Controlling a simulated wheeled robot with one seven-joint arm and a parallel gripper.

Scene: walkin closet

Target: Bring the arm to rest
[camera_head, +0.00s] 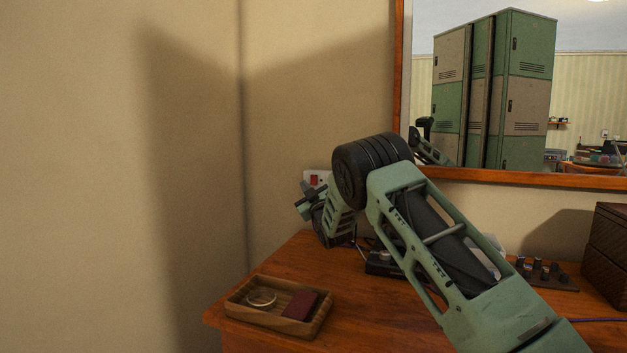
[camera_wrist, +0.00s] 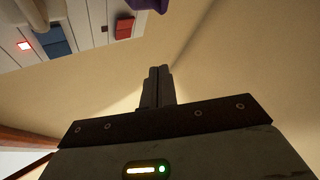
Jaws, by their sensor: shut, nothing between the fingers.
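My green arm reaches over the wooden dresser top (camera_head: 375,320) in the head view, bent at its black joint. My gripper (camera_head: 302,200) is at the far end, to the left of that joint, in front of the wall by a white switch plate. It is small and partly hidden behind the arm there. In the wrist view my gripper (camera_wrist: 158,72) shows its two fingers together, with nothing between them. They point toward the bare beige wall.
A wooden tray (camera_head: 238,309) with a ring-shaped thing and a dark red item lies at the dresser's left. A framed mirror (camera_head: 402,60) hangs behind. A dark box (camera_head: 610,245) and a small rack (camera_head: 548,274) stand at right. The wall corner is close at left.

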